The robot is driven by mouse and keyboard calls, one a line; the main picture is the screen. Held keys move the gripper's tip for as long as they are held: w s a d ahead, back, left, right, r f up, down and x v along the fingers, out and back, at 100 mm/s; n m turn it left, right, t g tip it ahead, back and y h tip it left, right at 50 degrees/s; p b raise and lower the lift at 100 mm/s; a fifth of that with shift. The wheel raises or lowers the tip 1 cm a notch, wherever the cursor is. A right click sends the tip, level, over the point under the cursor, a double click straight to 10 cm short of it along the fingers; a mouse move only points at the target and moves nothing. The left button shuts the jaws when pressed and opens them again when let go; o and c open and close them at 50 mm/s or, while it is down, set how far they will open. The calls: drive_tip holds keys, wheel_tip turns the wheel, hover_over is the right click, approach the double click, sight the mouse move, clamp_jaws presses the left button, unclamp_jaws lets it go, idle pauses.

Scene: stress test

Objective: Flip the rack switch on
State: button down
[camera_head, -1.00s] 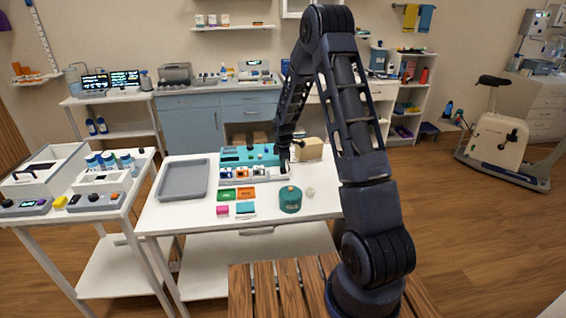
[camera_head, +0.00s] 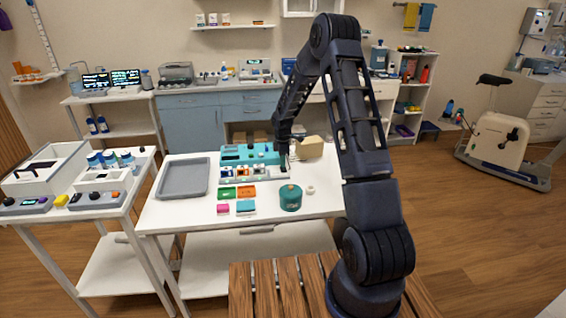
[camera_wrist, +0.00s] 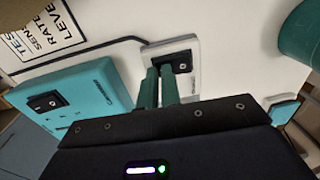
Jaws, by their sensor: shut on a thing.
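The rack switch (camera_wrist: 186,61) is a small black rocker with a white mark, set on a light grey rack panel (camera_wrist: 189,92) in the wrist view. My gripper (camera_wrist: 160,70) has its two green fingers close together at the switch; they hide its left part. It is shut at the switch. In the head view my gripper (camera_head: 286,163) is at the right end of the grey rack (camera_head: 255,180), where the switch itself is too small to make out. A teal device (camera_head: 238,155) stands behind the rack; its own black switch (camera_wrist: 45,101) shows in the wrist view.
A grey tray (camera_head: 184,178) is left. A beige box (camera_head: 311,147) stands right of my gripper. The white table's front left is clear.

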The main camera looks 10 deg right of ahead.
drive_tip(key=shift+s+f, duration=0.45)
drive_tip(key=shift+f, duration=0.05)
drive_tip(key=shift+s+r, duration=0.1)
drive_tip(key=shift+s, duration=0.55)
wheel_tip(320, 180, up, 13)
drive_tip(key=w, duration=0.2)
drive_tip(key=s+d+r+m+t, duration=0.1)
drive_tip(key=s+d+r+m, duration=0.1)
drive_tip(key=s+r, duration=0.35)
drive_tip(key=s+d+r+m, duration=0.2)
drive_tip(key=r, duration=0.6)
drive_tip(key=s+d+r+m+t, duration=0.1)
drive_tip(key=s+d+r+m, duration=0.4)
drive_tip(key=s, duration=0.6)
drive_tip(key=s+r+m+t, duration=0.2)
drive_tip(key=s+r+m, duration=0.3)
drive_tip(key=s, duration=0.7)
drive_tip(key=s+d+m+t, duration=0.1)
drive_tip(key=s+m, duration=0.3)
drive_tip(key=s, duration=0.9)
drive_tip(key=shift+s+d, duration=0.15)
drive_tip(key=shift+d, duration=0.65)
